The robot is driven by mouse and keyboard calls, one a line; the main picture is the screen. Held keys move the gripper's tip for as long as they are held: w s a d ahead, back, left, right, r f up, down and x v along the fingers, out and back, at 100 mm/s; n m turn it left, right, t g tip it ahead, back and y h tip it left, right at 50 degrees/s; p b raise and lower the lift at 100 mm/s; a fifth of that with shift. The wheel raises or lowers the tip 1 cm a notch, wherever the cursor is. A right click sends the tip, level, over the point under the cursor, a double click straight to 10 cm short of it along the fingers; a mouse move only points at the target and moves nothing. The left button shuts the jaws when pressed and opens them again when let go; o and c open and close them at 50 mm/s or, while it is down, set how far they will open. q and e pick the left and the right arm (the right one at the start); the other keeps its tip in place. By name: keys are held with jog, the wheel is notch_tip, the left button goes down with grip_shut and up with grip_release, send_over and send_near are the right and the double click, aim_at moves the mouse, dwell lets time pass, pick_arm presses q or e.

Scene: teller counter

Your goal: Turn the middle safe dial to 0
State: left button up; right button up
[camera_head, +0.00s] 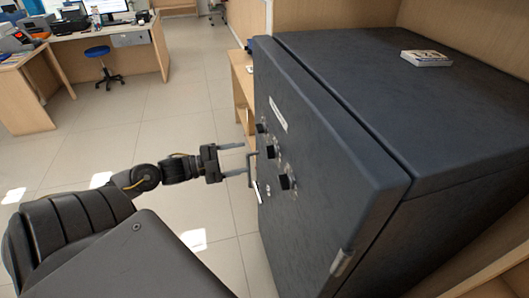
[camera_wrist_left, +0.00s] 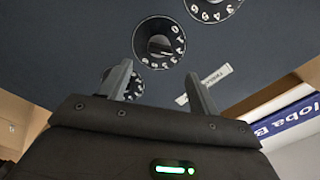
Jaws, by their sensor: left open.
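The dark safe (camera_head: 345,150) fills the right of the head view, its door carrying three black dials in a slanting row. The middle dial (camera_head: 271,151) lies between the upper dial (camera_head: 261,128) and the lower dial (camera_head: 287,181). In the left wrist view the middle dial (camera_wrist_left: 159,43) shows a knob in a ring of white digits; I cannot tell its setting. My left gripper (camera_head: 246,158) is open and empty, its fingers pointing at the door near the dials. In the wrist view its fingers (camera_wrist_left: 160,80) appear below the middle dial, apart from it. My right gripper is not in view.
A door handle (camera_head: 250,177) is close to my left fingers. A white label (camera_head: 277,115) is on the door. A banded stack (camera_head: 426,58) lies on the safe. A desk (camera_head: 100,48) and blue stool (camera_head: 98,53) stand far back left. The tiled floor between is clear.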

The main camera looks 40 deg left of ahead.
aim_at(271, 152)
pick_arm(q)
jog(key=p+x, duration=0.1)
jog(key=x, duration=0.7)
jog(key=shift+w+d+p, duration=0.2)
jog(key=shift+w+p, duration=0.05)
jog(key=shift+p, duration=0.1)
jog(key=c, duration=1)
